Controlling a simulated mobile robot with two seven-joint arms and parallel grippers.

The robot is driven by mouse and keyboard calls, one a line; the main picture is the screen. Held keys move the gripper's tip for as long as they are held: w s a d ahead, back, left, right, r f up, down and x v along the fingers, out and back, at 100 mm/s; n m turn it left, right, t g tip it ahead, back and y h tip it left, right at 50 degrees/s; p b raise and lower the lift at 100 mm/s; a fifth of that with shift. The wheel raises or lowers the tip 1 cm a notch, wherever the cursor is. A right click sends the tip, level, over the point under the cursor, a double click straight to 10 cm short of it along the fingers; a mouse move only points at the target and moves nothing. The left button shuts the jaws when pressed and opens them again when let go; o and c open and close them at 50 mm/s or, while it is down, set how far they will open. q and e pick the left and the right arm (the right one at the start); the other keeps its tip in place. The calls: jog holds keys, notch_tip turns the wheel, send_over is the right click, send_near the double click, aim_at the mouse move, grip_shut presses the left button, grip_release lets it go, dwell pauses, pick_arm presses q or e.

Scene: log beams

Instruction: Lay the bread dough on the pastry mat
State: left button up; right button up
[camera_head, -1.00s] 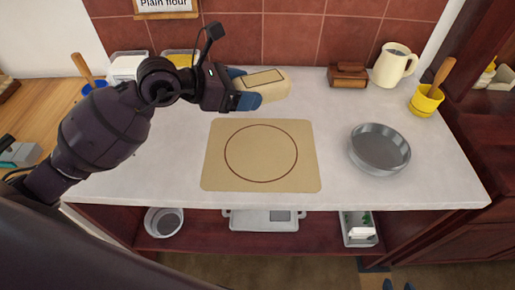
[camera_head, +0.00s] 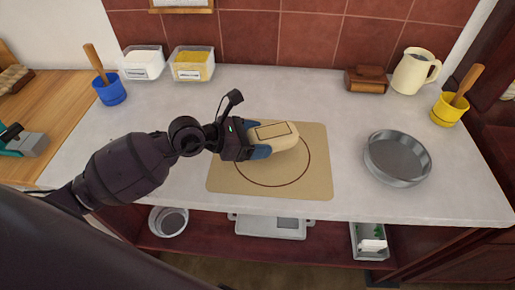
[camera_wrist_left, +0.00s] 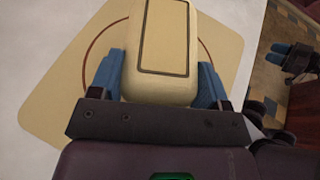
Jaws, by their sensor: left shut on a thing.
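The bread dough (camera_head: 277,135) is a pale cream block with a dark rectangular outline on top. My left gripper (camera_head: 257,141) is shut on it, one blue finger on each side, and the dough also shows between the fingers in the left wrist view (camera_wrist_left: 163,45). The pastry mat (camera_head: 230,180) is a tan sheet with a dark red circle, lying flat on the counter. The dough is over the upper middle of the mat and covers part of the circle. I cannot tell whether its underside touches the mat.
A round grey pan (camera_head: 398,158) stands right of the mat. A cream jug (camera_head: 411,72), a brown box (camera_head: 366,79) and a yellow pot (camera_head: 448,110) stand at the back right. Two tubs (camera_head: 191,64) and a blue pot (camera_head: 110,92) stand at the back left.

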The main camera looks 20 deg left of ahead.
pick_arm(q)
jog(key=shift+f+b, duration=0.45)
jog(key=shift+f, duration=1.6)
jog(key=o, duration=1.1)
jog(key=shift+r, duration=0.2)
jog(key=v, duration=1.2)
jog(key=shift+r, duration=0.1)
